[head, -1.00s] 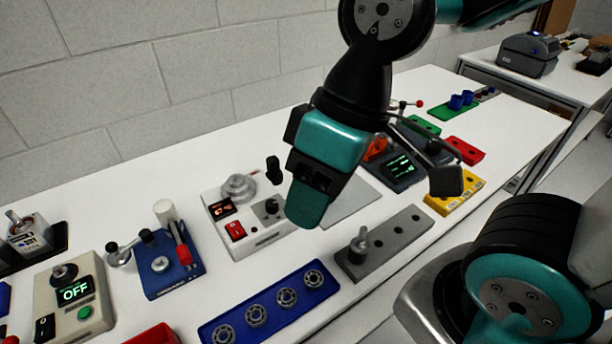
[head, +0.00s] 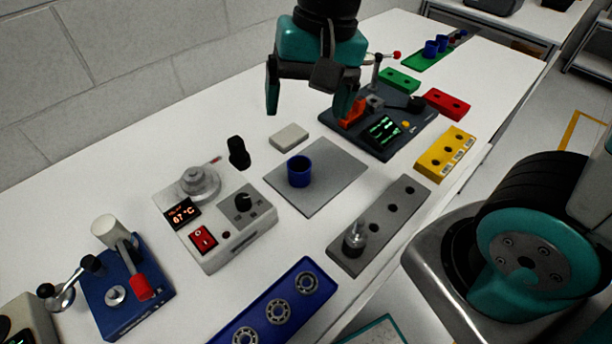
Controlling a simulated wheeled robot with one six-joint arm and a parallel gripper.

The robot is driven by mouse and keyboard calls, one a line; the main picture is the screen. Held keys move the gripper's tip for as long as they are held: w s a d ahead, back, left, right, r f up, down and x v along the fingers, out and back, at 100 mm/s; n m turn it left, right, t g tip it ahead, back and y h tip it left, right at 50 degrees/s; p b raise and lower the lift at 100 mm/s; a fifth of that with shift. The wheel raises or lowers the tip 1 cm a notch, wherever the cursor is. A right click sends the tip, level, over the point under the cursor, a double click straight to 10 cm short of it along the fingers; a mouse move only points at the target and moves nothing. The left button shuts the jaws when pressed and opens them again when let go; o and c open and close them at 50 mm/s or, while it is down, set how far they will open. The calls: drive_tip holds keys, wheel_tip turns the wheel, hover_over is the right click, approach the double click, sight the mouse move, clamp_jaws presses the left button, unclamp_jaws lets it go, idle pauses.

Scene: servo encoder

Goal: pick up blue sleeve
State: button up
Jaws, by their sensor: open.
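A blue sleeve (head: 300,171) stands upright on a flat grey plate (head: 336,182) in the middle of the table. More blue sleeves (head: 436,46) stand on a green tray (head: 424,58) at the far end. My gripper (head: 309,109) is open and empty, with its fingers spread. It hangs above and behind the grey plate, apart from the sleeve on it. Its right finger shows in front of the dark device with an orange part, and I cannot tell how close they are.
A dark device with a green screen (head: 385,130) stands right of the plate. A heater unit (head: 215,220) stands left. A grey block with a peg (head: 378,226), a yellow block (head: 445,154) and a blue bearing tray (head: 262,318) lie in front. A small pale block (head: 289,136) lies behind the plate.

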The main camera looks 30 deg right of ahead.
drive_tip(key=w+d+f+m+h+b, duration=0.2)
drive_tip(key=w+d+f+m+b, duration=0.1)
drive_tip(key=w+f+m, duration=0.65)
wheel_tip(320, 180, down, 9)
drive_tip(key=m, duration=0.3)
drive_tip(key=shift+w+f+p, duration=0.1)
drive_tip(key=shift+f+p, duration=0.1)
drive_tip(key=shift+p, duration=0.15)
drive_tip(key=shift+s+a+f+p, duration=0.15)
drive_tip(key=shift+f+p, duration=0.15)
drive_tip(key=shift+f, duration=1.3)
drive_tip(key=shift+s+a+f+p, duration=0.15)
drive_tip(key=shift+f+p, duration=0.15)
drive_tip(key=shift+f, duration=1.25)
drive_tip(key=shift+d, duration=0.1)
drive_tip(key=c, duration=1)
